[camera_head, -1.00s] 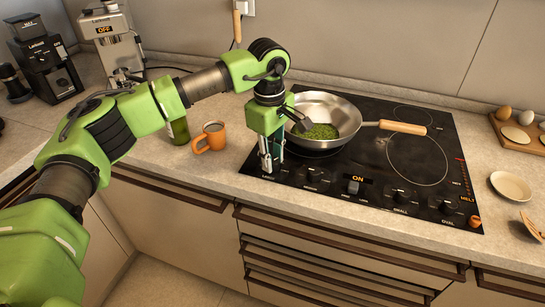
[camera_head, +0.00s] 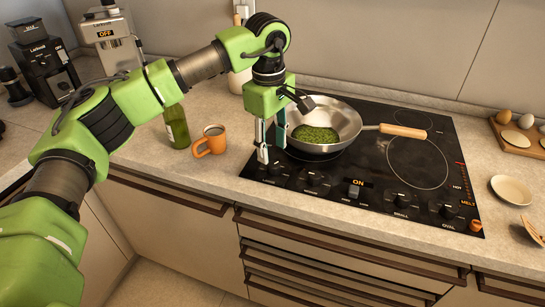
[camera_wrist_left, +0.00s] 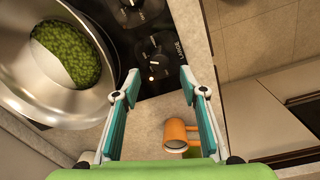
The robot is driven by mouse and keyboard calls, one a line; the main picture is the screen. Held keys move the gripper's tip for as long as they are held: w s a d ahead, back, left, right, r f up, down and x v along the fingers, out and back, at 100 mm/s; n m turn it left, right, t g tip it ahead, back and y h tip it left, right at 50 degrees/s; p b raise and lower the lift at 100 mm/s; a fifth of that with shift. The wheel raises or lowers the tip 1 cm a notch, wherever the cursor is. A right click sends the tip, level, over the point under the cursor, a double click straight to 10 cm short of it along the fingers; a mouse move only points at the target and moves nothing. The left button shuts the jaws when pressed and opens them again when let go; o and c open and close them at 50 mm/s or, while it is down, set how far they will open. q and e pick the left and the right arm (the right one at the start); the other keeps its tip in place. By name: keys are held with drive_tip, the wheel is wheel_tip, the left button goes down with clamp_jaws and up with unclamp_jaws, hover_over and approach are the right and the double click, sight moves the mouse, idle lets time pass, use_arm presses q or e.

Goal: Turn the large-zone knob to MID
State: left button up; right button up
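The large-zone knob (camera_wrist_left: 154,46) is a dark knob with the label LARGE beside it in the left wrist view. A small light glows near it, and its exact setting is too small to read. In the head view it is the leftmost knob (camera_head: 277,168) on the black cooktop's (camera_head: 370,188) front edge, partly behind a finger. My left gripper (camera_head: 272,150) points down above this corner. Its teal fingers are apart and empty in the wrist view (camera_wrist_left: 159,75), with the knob just beyond the tips. My right gripper is not in view.
A steel pan (camera_head: 350,122) with green contents stands close beside my left gripper. An orange mug (camera_head: 210,142) and a green bottle (camera_head: 177,128) stand left of the cooktop. Several other knobs line the front edge, and the cooktop display reads ON.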

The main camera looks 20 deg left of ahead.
sight(271, 165)
use_arm(q)
wheel_tip(271, 165, up, 7)
drive_tip(key=shift+s, duration=0.2)
drive_tip(key=shift+a+f, duration=0.1)
drive_tip(key=shift+f, duration=0.1)
